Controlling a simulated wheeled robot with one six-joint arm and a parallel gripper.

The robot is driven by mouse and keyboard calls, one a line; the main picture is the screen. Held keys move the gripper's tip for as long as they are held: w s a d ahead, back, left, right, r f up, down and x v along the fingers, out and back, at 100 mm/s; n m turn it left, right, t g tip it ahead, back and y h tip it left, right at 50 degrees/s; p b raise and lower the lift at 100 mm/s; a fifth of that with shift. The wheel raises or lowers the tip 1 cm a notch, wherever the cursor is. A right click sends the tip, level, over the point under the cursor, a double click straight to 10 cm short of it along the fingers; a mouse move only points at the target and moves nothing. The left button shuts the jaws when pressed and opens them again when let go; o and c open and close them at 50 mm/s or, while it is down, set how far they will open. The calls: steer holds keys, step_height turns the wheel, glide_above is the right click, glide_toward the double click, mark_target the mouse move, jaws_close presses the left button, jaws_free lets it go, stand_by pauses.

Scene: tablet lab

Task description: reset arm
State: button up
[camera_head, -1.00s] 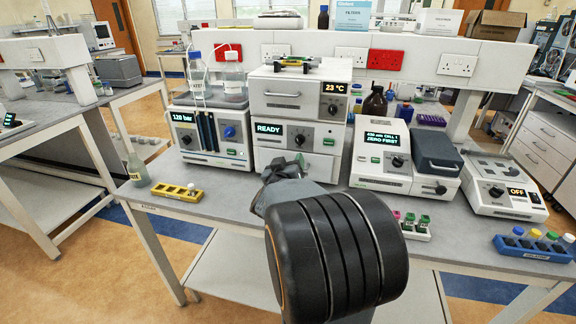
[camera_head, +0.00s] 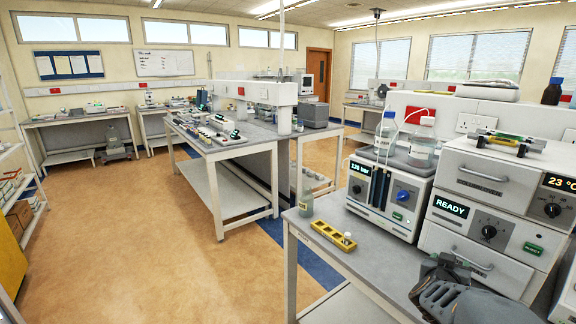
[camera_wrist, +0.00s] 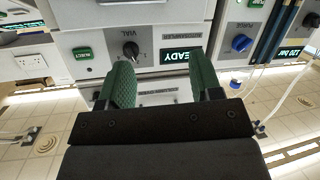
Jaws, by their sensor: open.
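My gripper (camera_wrist: 160,72) shows in the wrist view with its two green ridged fingers apart and nothing between them. It points at the front of the white instrument (camera_head: 479,235) with the READY display, which fills the upper part of the wrist view (camera_wrist: 152,50). A dark knob lies between the finger lines in that view. I cannot tell whether the fingers touch the panel. In the head view, only a dark grey part of my arm shows at the lower right, in front of the instrument; the fingers cannot be made out there.
A 120 bar pump unit (camera_head: 388,196) with bottles on top stands left of the instrument. A yellow rack (camera_head: 333,236) and a bottle (camera_head: 306,204) are near the bench's left end. Another bench (camera_head: 215,150) stands further back. Open floor (camera_head: 125,215) lies at the left.

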steer(key=s+a+f+n+g+y, duration=0.1)
steer(key=a+f+n+g+y, duration=0.15)
steer(key=a+y, duration=0.4)
steer(key=s+a+f+n+g+y, duration=0.1)
steer(key=s+a+f+y, duration=0.2)
steer(key=a, duration=0.6)
steer(key=s+a+r+n+g+y+p, duration=0.1)
steer(key=s+a+r+n+g+p, duration=0.1)
steer(key=s+a, duration=0.6)
steer(key=a+r+n+g, duration=0.1)
steer(key=a+n, duration=0.1)
steer(key=a, duration=0.1)
steer(key=shift+r+y, duration=0.15)
steer(key=shift+y, duration=0.2)
